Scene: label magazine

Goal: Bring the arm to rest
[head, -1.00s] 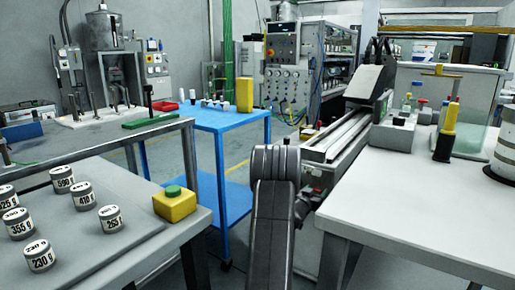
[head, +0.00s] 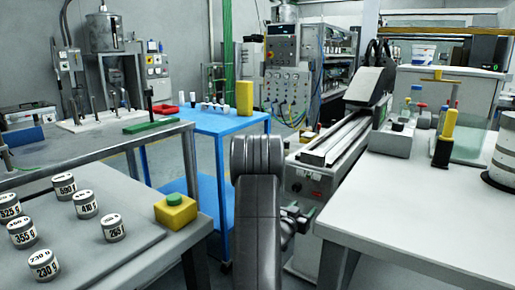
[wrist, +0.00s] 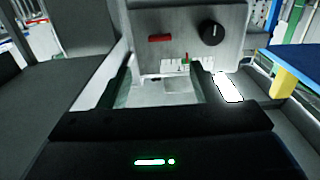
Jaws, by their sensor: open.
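My arm (head: 258,210) stands upright in the middle of the head view, in the gap between the left bench and the right table. My gripper (wrist: 162,88) shows in the wrist view with its two dark fingers spread apart and nothing between them. Past the fingers is a grey panel (wrist: 185,20) of a machine with a black knob and a red part. In the head view the fingers are mostly hidden behind my arm, and I cannot make out their tips there.
The left bench (head: 110,262) holds several weight-marked jars and a yellow box with a green button (head: 175,211). A blue table (head: 228,122) stands behind. A long grey machine (head: 335,140) lies just beyond my arm. The right table (head: 425,205) has a clear front.

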